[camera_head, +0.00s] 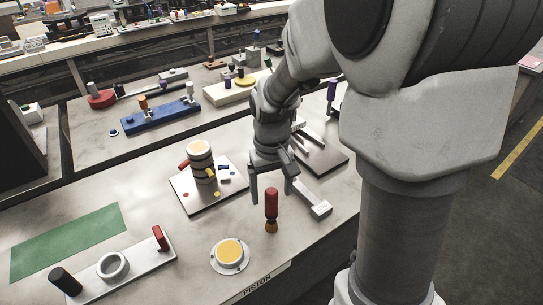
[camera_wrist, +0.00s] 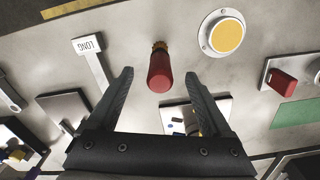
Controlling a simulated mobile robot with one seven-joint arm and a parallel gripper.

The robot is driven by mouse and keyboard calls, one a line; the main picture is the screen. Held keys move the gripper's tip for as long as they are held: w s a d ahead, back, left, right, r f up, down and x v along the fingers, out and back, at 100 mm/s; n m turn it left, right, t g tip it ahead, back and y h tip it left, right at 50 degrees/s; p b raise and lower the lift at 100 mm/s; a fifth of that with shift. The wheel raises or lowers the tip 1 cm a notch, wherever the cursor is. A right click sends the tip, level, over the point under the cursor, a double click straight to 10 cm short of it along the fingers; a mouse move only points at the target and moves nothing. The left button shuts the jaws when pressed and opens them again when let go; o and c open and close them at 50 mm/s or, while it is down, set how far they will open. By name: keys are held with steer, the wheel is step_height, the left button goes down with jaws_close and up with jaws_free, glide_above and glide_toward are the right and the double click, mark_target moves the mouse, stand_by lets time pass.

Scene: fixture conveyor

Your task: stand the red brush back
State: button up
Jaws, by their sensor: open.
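The red brush (camera_head: 271,203) has a red handle and brown bristles. In the wrist view the brush (camera_wrist: 160,72) shows handle end toward the camera, between the finger lines. My gripper (camera_head: 271,194) is open above and behind the brush, its fingers pointing down. In the wrist view my gripper (camera_wrist: 159,74) has its two black fingers spread, one on each side of the handle. I cannot tell whether either finger touches it.
A yellow-topped round fixture (camera_head: 229,253) is left of the brush. A grey bar with a labelled block (camera_head: 319,209) lies close right. A plate with a stacked cylinder (camera_head: 200,152) stands behind left. A ring fixture (camera_head: 101,268) and green mat (camera_head: 66,240) lie farther left.

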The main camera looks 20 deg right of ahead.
step_height(320, 180, up, 11)
steer(key=p, duration=0.1)
steer(key=shift+s, duration=0.1)
stand_by(0.9)
steer(key=s+r+t, duration=0.2)
steer(key=s, duration=0.5)
steer(key=s+r+t, duration=0.3)
steer(key=s, duration=0.3)
steer(key=shift+s+r+m+t, duration=0.3)
steer(key=shift+s, duration=0.05)
stand_by(0.3)
